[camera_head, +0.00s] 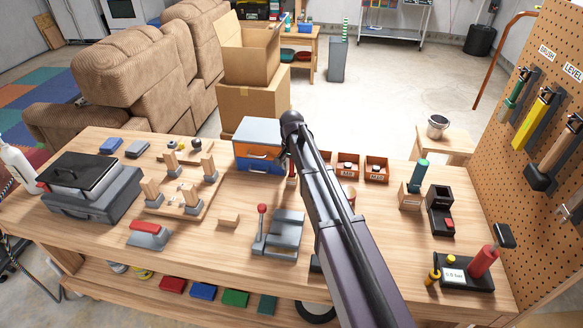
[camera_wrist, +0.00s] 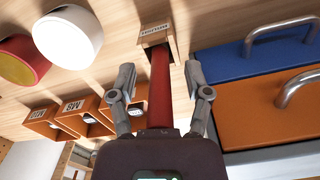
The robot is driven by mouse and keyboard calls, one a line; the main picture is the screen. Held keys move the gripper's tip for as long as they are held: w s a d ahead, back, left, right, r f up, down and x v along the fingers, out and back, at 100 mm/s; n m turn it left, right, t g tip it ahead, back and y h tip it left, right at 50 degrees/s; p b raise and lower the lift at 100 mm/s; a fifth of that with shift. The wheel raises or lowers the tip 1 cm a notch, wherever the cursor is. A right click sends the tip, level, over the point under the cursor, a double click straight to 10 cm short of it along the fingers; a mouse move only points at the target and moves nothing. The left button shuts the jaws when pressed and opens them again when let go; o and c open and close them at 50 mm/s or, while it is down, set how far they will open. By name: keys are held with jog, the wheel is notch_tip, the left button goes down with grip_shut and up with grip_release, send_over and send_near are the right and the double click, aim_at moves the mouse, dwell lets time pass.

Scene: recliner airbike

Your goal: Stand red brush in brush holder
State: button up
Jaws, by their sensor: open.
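A red brush handle (camera_wrist: 158,90) stands in a small labelled wooden brush holder (camera_wrist: 154,35) in the wrist view. The handle runs from the holder's opening to close in front of my gripper's palm. My gripper (camera_wrist: 160,69) is open, with one finger on each side of the handle and a visible gap on both sides. In the head view, a bit of the red handle (camera_head: 292,169) shows beside my arm. The brush's lower end is hidden in the holder. My arm covers much of this spot in the head view.
A cabinet with blue and orange drawers (camera_head: 258,151) stands close left of my gripper in the head view. Orange bins (camera_head: 376,168) stand to the right. A grey clamp (camera_head: 285,232) with a red-knobbed lever lies nearer. A pegboard (camera_head: 548,110) with tools stands far right.

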jog(key=shift+r, duration=0.2)
notch_tip(320, 180, up, 11)
jog(key=p, duration=1.1)
jog(key=shift+r+p, duration=0.2)
jog(key=shift+p, duration=0.15)
jog(key=shift+d, duration=0.1)
dwell(0.9)
jog(key=s+d+n, duration=0.2)
jog(key=s+d, duration=0.5)
jog(key=s, duration=0.5)
jog(key=s+d+n, duration=0.3)
jog(key=s+d, duration=0.5)
jog(key=s, duration=0.5)
jog(key=shift+s+d, duration=0.25)
jog(key=shift+d, duration=0.05)
